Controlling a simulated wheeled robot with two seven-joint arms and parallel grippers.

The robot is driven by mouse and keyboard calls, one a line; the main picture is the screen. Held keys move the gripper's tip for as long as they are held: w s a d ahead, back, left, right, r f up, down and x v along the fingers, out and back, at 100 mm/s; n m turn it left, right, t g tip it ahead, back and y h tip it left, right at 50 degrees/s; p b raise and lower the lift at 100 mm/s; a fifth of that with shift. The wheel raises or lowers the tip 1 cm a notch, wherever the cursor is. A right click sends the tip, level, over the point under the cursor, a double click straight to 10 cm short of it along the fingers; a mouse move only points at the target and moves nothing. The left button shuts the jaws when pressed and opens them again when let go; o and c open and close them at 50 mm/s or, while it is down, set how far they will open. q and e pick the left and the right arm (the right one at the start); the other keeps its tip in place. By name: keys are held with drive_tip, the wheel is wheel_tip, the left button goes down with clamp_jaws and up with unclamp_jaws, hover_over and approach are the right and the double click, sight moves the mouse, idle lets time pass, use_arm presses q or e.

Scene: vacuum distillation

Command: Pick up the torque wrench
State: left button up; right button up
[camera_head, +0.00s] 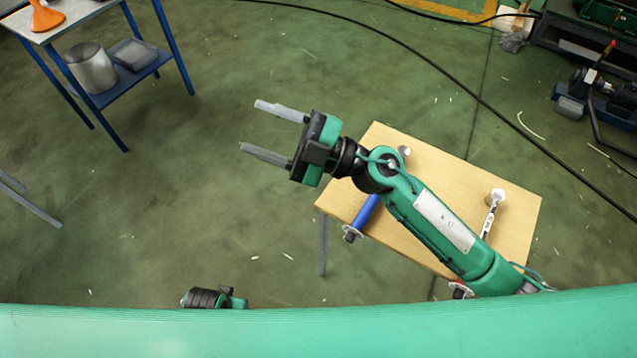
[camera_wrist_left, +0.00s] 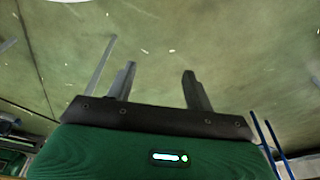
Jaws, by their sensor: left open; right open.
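A silver wrench-like tool (camera_head: 491,215) with a round head lies on the right of the wooden table (camera_head: 520,212). A second tool with a blue handle (camera_head: 365,212) lies at the table's left, partly behind my right arm. I cannot tell for sure which is the torque wrench. My right gripper (camera_head: 262,130) is open and empty, up and left of the table, over the floor. My left gripper (camera_wrist_left: 159,76) is open and empty in the left wrist view.
A blue-legged table (camera_head: 75,20) with an orange item (camera_head: 45,14) and a metal pot (camera_head: 92,68) on its lower shelf stands at upper left. A black cable (camera_head: 440,62) crosses the floor. Dark machinery (camera_head: 600,95) stands at upper right. The floor at centre left is clear.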

wheel_tip(320, 180, down, 15)
drive_tip(key=s+d+n+g+h, duration=0.1)
drive_tip(key=d+n+g+h, duration=0.1)
drive_tip(key=n+g+h, duration=0.75)
drive_tip(key=w+d+f+m+t+h, duration=0.25)
drive_tip(key=w+d+h, duration=0.25)
drive_tip(key=d+h, duration=0.3)
drive_tip(key=w+d+f+m+t+h, duration=0.2)
drive_tip(key=w+d+m+h, duration=0.3)
drive_tip(key=d, duration=0.6)
drive_tip(key=shift+n+h, duration=0.35)
drive_tip(key=shift+n, duration=0.15)
drive_tip(key=f, duration=0.2)
drive_tip(key=s+f, duration=0.1)
drive_tip(key=f, duration=0.5)
drive_tip(key=shift+s+d+f, duration=0.15)
drive_tip(key=shift+s+d, duration=0.1)
drive_tip(key=shift+s, duration=0.1)
drive_tip(key=f, duration=0.5)
drive_tip(key=shift+d+p, duration=0.4)
use_arm(q)
drive_tip(key=s+f, duration=0.2)
drive_tip(key=f, duration=0.5)
drive_tip(key=s+f, duration=0.3)
drive_tip(key=f, duration=0.5)
drive_tip(key=shift+a+g, duration=0.15)
drive_tip(key=shift+g, duration=0.15)
use_arm(e)
drive_tip(key=shift+c, duration=0.4)
